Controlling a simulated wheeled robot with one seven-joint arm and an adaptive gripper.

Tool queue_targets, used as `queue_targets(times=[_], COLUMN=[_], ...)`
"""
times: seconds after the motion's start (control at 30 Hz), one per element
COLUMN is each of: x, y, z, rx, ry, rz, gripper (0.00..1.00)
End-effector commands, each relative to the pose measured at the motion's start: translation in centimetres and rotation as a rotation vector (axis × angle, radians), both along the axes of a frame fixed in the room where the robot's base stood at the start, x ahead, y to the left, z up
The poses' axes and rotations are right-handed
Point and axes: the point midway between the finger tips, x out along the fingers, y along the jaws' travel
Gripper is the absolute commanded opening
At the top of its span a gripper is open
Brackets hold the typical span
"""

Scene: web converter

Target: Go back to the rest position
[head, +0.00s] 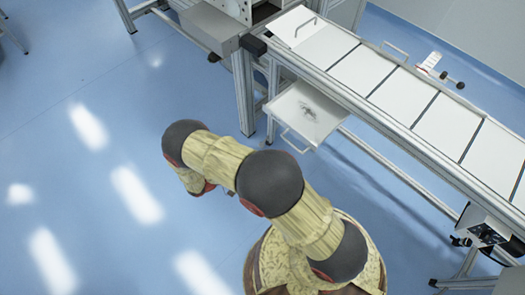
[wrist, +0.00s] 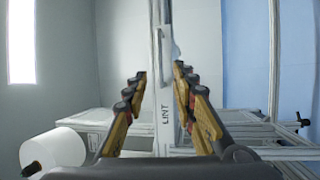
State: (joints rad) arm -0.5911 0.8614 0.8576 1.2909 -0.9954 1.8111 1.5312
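My gripper (wrist: 160,72) shows in the wrist view with its two yellow and black fingers apart. A pale upright bar (wrist: 162,120) marked "LINT" shows in the gap between them, and I see no finger clearly closed on it. In the head view my arm rises from the bottom middle, bends over to the left and comes down above the blue floor. My gripper is mostly hidden behind the arm there.
A long conveyor table (head: 405,90) with white panels runs along the right in the head view. A white tray (head: 290,112) with a handle juts out below it. Blue floor (head: 60,180) is clear on the left. A white roll (wrist: 62,147) is at lower left in the wrist view.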

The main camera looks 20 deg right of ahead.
Motion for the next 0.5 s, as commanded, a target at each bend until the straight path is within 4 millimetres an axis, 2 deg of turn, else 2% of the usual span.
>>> queue_targets(times=[0.33, 0.5], x=[0.0, -0.3], y=[0.0, -0.2], z=[0.0, -1.3], rx=[0.000, 0.052], ry=[0.019, 0.169], rz=[-0.003, -0.033], gripper=[0.27, 0.27])
